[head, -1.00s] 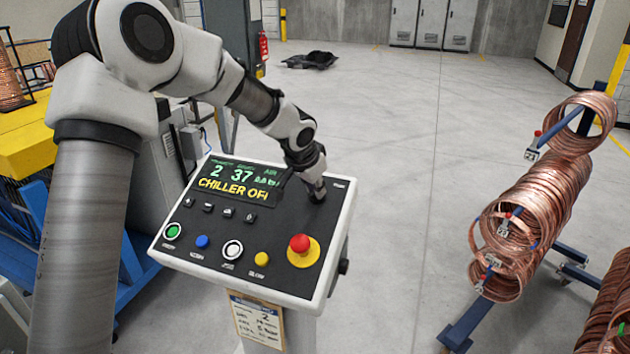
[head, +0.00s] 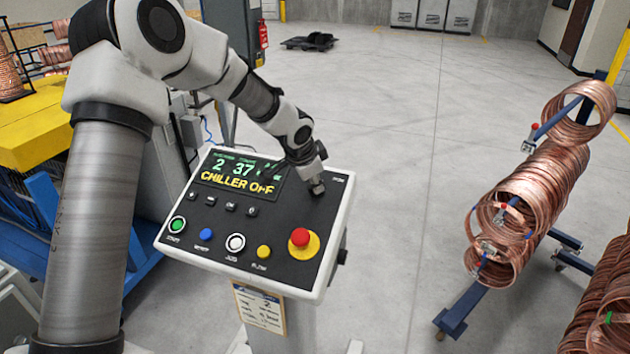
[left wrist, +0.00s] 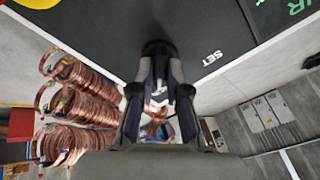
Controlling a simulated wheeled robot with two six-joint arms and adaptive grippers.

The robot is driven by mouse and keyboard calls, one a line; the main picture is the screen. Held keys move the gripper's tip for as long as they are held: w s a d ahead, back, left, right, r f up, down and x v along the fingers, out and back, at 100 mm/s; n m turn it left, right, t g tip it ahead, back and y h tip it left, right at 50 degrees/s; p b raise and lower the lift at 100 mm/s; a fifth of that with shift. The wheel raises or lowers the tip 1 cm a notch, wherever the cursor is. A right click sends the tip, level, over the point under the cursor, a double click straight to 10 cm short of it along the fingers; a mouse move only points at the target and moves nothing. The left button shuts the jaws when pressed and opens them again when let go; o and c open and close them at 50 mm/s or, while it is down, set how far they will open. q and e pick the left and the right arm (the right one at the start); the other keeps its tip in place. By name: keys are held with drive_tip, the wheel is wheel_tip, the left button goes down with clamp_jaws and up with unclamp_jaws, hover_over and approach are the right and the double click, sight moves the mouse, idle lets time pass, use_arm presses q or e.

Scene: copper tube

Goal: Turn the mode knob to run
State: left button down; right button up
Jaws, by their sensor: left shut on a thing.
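The control panel (head: 222,225) has a black sloped face with a display (head: 240,175) reading "CHILLER OFF". A small dark knob (left wrist: 158,46) is near the panel's upper right corner, by the label "SET" in the left wrist view. My left gripper (head: 317,186) reaches down to that corner; in the left wrist view its fingers (left wrist: 161,78) are closed about the knob. The fingers hide much of the knob, and its pointer and setting cannot be read. My right gripper is not in view.
A red mushroom button (head: 300,237) on a yellow base sits below the knob. Green, blue, white and yellow buttons line the panel's lower edge. Copper coils (head: 520,205) hang on a blue rack at right. Floor between panel and rack is clear.

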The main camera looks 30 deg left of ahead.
use_arm(q)
drive_tip(key=shift+w+r, duration=0.2)
drive_tip(key=shift+r, duration=0.1)
drive_tip(key=c, duration=1.2)
unclamp_jaws()
drive_tip(key=shift+o, duration=0.2)
drive_tip(key=shift+s+f, duration=0.1)
drive_tip(key=shift+s, duration=0.1)
drive_tip(key=v, duration=1.1)
drive_tip(key=shift+r, duration=0.4)
drive_tip(key=shift+s, duration=0.2)
